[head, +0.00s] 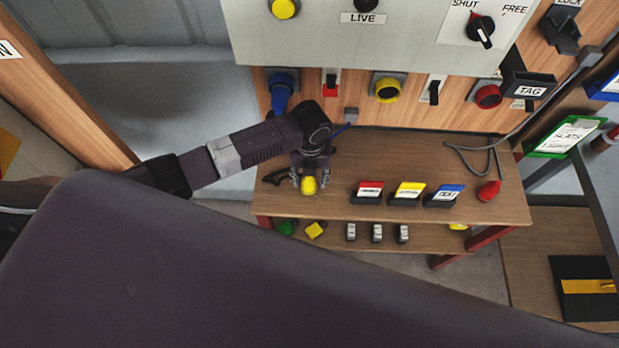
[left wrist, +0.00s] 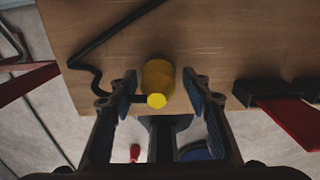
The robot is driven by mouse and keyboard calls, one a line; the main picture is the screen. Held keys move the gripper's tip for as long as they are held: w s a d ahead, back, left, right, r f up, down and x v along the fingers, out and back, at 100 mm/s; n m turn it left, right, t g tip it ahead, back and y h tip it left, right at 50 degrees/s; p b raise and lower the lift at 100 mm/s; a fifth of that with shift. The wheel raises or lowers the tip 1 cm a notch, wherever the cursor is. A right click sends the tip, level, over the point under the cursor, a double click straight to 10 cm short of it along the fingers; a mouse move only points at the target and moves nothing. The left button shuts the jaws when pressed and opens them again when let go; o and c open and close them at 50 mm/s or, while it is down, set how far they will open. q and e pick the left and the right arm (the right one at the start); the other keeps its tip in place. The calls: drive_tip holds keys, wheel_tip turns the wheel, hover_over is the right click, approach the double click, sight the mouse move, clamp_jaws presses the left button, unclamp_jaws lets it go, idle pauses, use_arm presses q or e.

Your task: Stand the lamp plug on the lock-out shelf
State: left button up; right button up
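A yellow plug (head: 309,186) with a black cord is at the front left of the upper wooden shelf (head: 345,150). In the left wrist view the yellow plug (left wrist: 158,80) is near the shelf edge, its round end towards the camera. My left gripper (head: 311,180) is over it, with its fingers (left wrist: 160,86) open on either side and narrow gaps visible. A red plug (head: 489,191) with a grey cord is at the shelf's right end. I cannot tell from labels which plug is the lamp's. My right gripper is not in view.
Red, yellow and blue labelled blocks (head: 407,194) stand along the shelf's front edge. A lower shelf (head: 345,237) holds a green piece, a yellow piece and small grey items. Sockets and switches (head: 386,89) line the panel behind. The middle of the upper shelf is clear.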

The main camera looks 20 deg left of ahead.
use_arm(q)
wheel_tip(320, 180, up, 7)
drive_tip(key=p, duration=0.6)
drive_tip(key=shift+f, duration=0.1)
drive_tip(key=shift+r+p, duration=0.4)
drive_tip(key=shift+r, duration=2.35)
drive_tip(key=shift+d, duration=0.15)
